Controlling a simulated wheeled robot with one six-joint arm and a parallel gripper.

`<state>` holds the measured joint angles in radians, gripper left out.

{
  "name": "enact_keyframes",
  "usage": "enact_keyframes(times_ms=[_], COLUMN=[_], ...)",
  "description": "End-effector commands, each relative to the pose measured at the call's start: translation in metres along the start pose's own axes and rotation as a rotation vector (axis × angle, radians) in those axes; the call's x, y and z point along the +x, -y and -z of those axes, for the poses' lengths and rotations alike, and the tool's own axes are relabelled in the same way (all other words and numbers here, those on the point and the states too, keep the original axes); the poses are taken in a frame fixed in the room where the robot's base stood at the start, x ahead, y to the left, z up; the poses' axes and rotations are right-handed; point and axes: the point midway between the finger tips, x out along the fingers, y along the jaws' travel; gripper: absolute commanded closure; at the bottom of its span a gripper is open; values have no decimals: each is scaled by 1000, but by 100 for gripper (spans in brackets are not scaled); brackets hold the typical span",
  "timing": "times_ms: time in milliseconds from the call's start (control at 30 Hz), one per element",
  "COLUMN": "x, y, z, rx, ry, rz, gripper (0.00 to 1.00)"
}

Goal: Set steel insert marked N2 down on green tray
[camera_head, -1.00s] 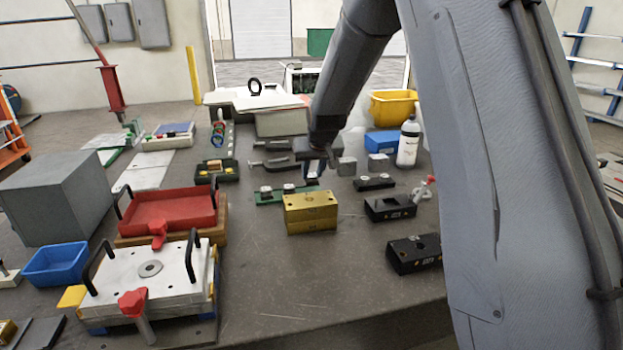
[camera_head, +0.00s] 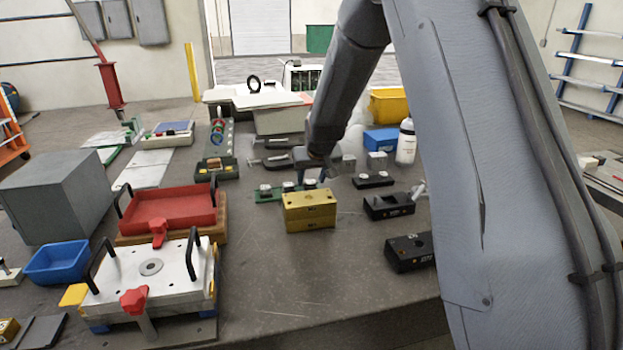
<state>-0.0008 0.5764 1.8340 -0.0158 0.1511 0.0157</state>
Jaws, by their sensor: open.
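The green tray (camera_head: 262,197) lies on the bench behind a gold block, which hides part of it. Several small light metal inserts stand on it in a row. The rightmost insert (camera_head: 310,183) stands at the tray's right end, just below my gripper. The marking N2 cannot be read on any insert. My gripper (camera_head: 317,170) is small and dark in this view, open, above and close beside that rightmost insert. I cannot tell whether its fingers still touch it.
The gold block (camera_head: 310,212) stands directly in front of the tray. Black blocks (camera_head: 390,206) and a black holder with light pieces (camera_head: 373,181) are to the right. Dark clamps (camera_head: 277,160) lie behind. A white mould plate (camera_head: 150,280) and red tray (camera_head: 170,210) stand left. The front middle bench is clear.

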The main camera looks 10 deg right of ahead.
Motion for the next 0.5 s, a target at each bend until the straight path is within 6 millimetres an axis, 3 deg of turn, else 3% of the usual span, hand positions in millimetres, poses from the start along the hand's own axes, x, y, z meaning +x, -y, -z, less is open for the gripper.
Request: enact_keyframes(times_ms=[167,500], x=[-12,-68], y=[0,0], z=[2,2], rx=[0,0], ry=[-2,-4], rz=[0,0], gripper=[55,55])
